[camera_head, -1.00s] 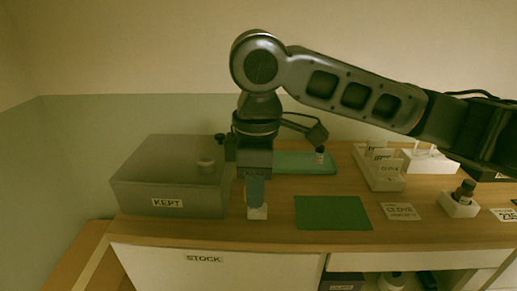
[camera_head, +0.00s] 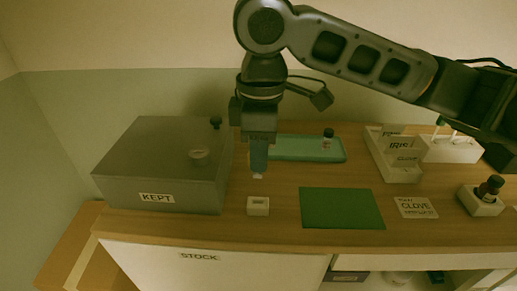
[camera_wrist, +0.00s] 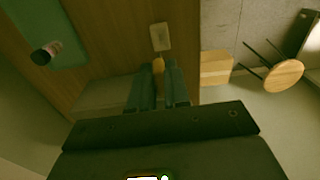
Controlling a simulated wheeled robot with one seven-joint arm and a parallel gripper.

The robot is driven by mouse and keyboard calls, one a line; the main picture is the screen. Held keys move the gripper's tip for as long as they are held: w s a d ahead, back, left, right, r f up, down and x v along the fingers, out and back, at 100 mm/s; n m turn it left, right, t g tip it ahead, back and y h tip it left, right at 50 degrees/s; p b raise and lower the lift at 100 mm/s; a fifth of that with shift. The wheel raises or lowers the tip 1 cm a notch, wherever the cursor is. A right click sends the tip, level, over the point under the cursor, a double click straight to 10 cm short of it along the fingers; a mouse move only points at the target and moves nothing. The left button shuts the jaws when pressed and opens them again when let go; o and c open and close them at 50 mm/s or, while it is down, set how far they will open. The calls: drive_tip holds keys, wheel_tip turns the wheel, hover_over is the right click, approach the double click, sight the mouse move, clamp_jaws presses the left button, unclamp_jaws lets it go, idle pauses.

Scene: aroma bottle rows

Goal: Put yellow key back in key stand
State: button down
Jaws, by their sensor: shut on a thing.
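My gripper (camera_head: 258,170) points down over the wooden desk and is shut on the yellow key. The yellow key (camera_wrist: 158,65) shows as a small yellow piece between the fingertips in the wrist view; most of it is hidden by the fingers. The key stand (camera_head: 258,206), a small pale block, sits on the desk near the front edge, just right of the grey box. It also shows in the wrist view (camera_wrist: 160,37), beyond the fingertips. In the head view a gap shows between the fingertips and the stand, with the fingertips above it in the picture.
A grey box marked KEPT (camera_head: 185,145) stands close on the left. A teal tray (camera_head: 290,148) with a dark bottle (camera_head: 328,140) lies behind. A green mat (camera_head: 342,208) lies to the right. White label racks (camera_head: 392,165) and a bottle in a holder (camera_head: 488,192) stand farther right.

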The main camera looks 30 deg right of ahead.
sight(260, 177)
drive_tip(key=shift+f+b, duration=1.8)
drive_tip(key=shift+f, duration=1.1)
drive_tip(key=shift+p, duration=0.65)
drive_tip(key=shift+f+b, duration=0.95)
drive_tip(key=shift+f, duration=0.7)
drive_tip(key=c, duration=1)
unclamp_jaws()
drive_tip(key=shift+s+r, duration=0.1)
drive_tip(key=shift+r, duration=3.85)
